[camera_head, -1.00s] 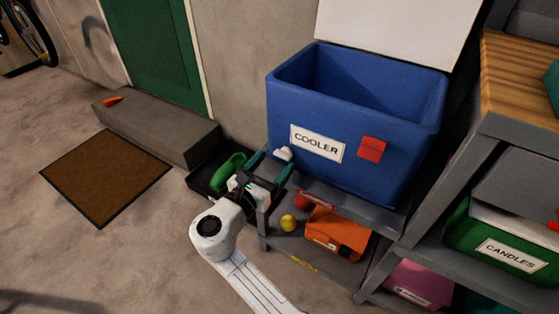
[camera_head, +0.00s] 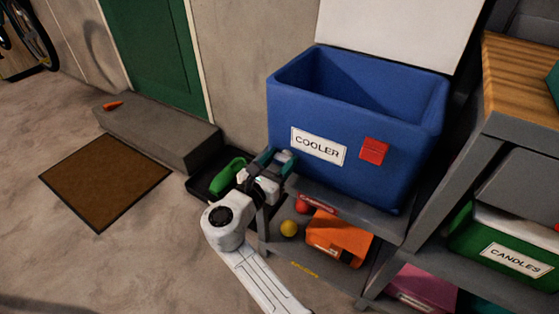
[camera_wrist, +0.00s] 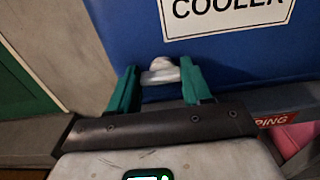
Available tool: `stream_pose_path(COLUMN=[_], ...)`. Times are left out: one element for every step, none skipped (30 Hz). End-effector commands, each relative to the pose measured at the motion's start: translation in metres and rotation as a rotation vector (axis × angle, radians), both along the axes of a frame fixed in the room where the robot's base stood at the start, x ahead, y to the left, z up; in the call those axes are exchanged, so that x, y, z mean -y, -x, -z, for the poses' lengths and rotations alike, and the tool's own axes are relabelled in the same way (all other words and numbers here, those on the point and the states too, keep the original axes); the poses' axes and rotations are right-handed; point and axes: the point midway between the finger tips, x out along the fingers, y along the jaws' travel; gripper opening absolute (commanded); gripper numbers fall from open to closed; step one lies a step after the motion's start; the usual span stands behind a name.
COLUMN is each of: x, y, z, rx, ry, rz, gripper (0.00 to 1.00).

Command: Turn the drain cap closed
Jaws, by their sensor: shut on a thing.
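The blue cooler (camera_head: 390,165) stands with its lid raised. Its white drain cap (camera_head: 284,156) is at the lower left of the front face. In the wrist view the cap (camera_wrist: 160,71) is between the teal fingertips of my gripper (camera_wrist: 159,75), against the blue wall below the COOLER label. My gripper (camera_head: 277,158) is shut on the cap. The cap's exact turn angle is too small to tell, and the fingers hide part of it.
The cooler sits on a grey shelf (camera_head: 345,202). Below are an orange box (camera_head: 345,232), a yellow ball (camera_head: 289,229) and a red ball (camera_head: 303,206). A dark tray with a green item (camera_head: 228,176) lies left. A concrete step (camera_head: 160,135) and brown mat (camera_head: 105,180) are further left.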

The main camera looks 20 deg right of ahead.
Motion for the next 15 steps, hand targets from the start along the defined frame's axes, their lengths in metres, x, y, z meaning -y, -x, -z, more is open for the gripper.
stream_pose_path(x=[-0.0001,-0.0001,-0.0001,-0.0001,-0.0002,-0.0002,-0.0002,-0.0002,-0.0002,-0.0002,-0.0002,-0.0002,-0.0002,-0.0002,-0.0002], y=[0.0,0.0,0.0,0.0,0.0,0.0,0.0,0.0,0.0,0.0,0.0,0.0,0.0,0.0,0.0001], z=[0.0001,0.0001,0.0002,0.0002,0.0002,0.0002,0.0002,0.0002,0.0002,0.0001,0.0001,0.0001,0.0,0.0,-0.0001], rx=[0.0,0.0,0.0,0.0,0.0,0.0,0.0,0.0,0.002,0.003,0.006,0.011,0.015,0.02,0.031], ry=[0.0,0.0,0.0,0.0,0.0,0.0,0.0,0.0,-0.001,-0.002,-0.004,-0.008,-0.011,-0.015,-0.022], rz=[-0.001,-0.001,-0.001,-0.001,-0.001,-0.001,-0.001,-0.001,-0.001,-0.001,-0.001,-0.001,-0.001,-0.001,-0.001], gripper=[0.34,0.31,0.28,0.25,0.22,0.18,0.18,0.18,0.18,0.18,0.18,0.18,0.18,0.18,0.18])
